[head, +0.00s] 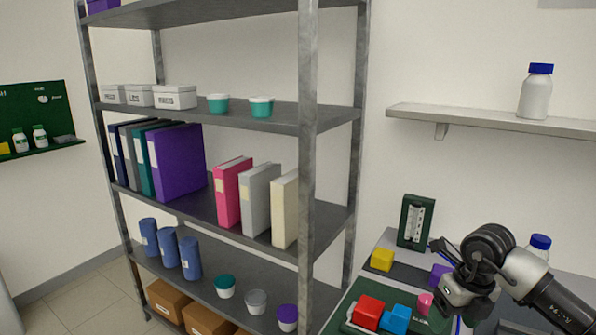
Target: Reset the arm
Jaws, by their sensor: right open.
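My right arm comes in from the lower right over a workbench. My right gripper (447,272) is open above the bench, near a purple block (440,273) and a small pink piece (425,303); whether it touches either is hard to tell. Nothing shows held between its fingers. My left gripper is not in view.
A loaded metal shelf rack (307,150) stands left. A wall shelf (490,119) holds a white bottle (535,95).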

